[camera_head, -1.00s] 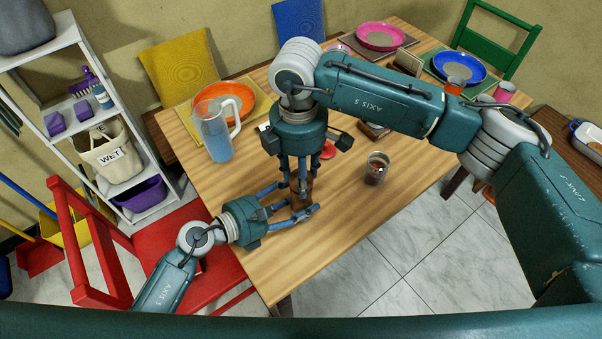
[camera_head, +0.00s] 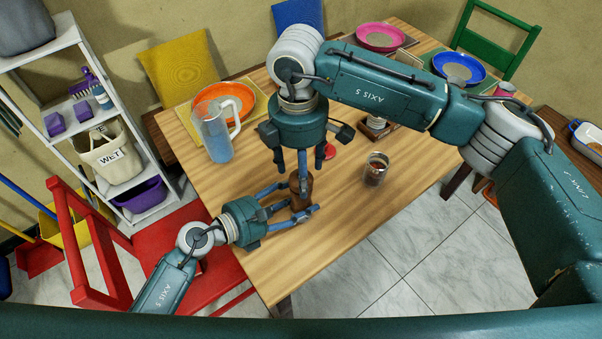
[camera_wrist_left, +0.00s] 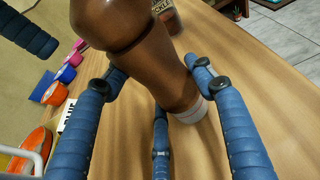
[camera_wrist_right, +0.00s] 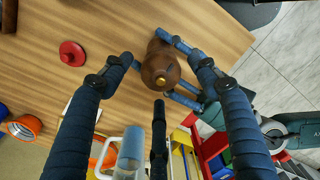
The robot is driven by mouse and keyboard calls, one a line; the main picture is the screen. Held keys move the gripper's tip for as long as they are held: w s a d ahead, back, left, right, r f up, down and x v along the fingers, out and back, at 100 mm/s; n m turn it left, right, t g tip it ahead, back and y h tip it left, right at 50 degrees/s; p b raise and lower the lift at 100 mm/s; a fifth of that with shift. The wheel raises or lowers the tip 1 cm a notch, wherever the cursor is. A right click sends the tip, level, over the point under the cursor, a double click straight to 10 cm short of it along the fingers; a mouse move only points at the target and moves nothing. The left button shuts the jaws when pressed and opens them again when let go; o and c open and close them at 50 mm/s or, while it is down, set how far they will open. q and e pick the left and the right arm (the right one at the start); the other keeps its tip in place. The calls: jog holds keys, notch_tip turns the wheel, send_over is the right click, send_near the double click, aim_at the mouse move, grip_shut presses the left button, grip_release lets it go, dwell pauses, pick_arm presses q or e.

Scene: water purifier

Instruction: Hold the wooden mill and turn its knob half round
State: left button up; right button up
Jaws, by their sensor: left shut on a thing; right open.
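The brown wooden mill (camera_head: 301,188) stands on the table near its front left edge. My left gripper (camera_head: 292,208) is shut around the mill's lower body from the left. In the left wrist view the mill (camera_wrist_left: 150,65) rises between the blue fingers (camera_wrist_left: 150,92), its pale base near the table. My right gripper (camera_head: 302,170) is above the mill, pointing down, with fingers apart.
A glass jar (camera_head: 376,168) stands right of the mill, and a water pitcher (camera_head: 213,132) stands to the left. A red lid (camera_wrist_right: 72,55) lies on the table. Plates and bowls sit at the back. The front right tabletop is clear.

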notch_tip(320, 180, up, 10)
jog(key=shift+w+a, duration=0.15)
dwell(0.3)
pick_arm(q)
jog(key=o, duration=1.4)
